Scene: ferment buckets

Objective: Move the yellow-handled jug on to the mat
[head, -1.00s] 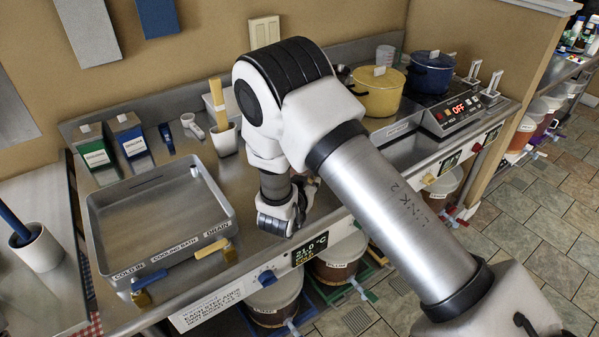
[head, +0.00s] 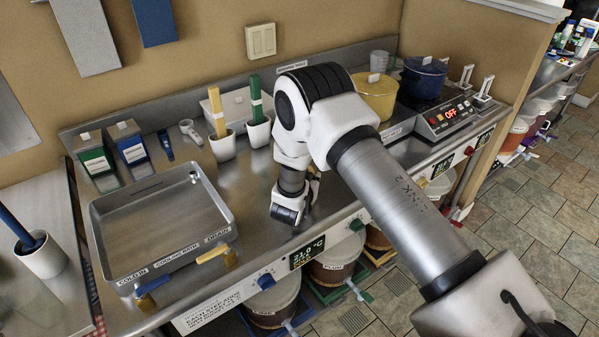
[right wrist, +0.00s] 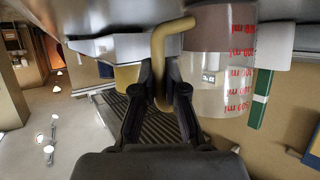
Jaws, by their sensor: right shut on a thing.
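The jug (right wrist: 215,75) shows in the right wrist view, upside down. It is clear with red ml marks and brown liquid at its base end. My right gripper (right wrist: 161,78) is shut on its yellow handle (right wrist: 159,52). In the head view my right gripper (head: 309,192) is low over the front of the steel counter, and my arm and gripper hide nearly all of the jug. I cannot tell whether its base touches the counter. I cannot make out the mat in either view. My left gripper is out of view.
A steel cooling bath (head: 165,215) stands to the left. Behind the gripper are white crocks with yellow (head: 222,146) and green (head: 258,131) handles. A yellow pot (head: 376,97) and a blue pot (head: 424,80) stand to the right. The counter between bath and gripper is bare.

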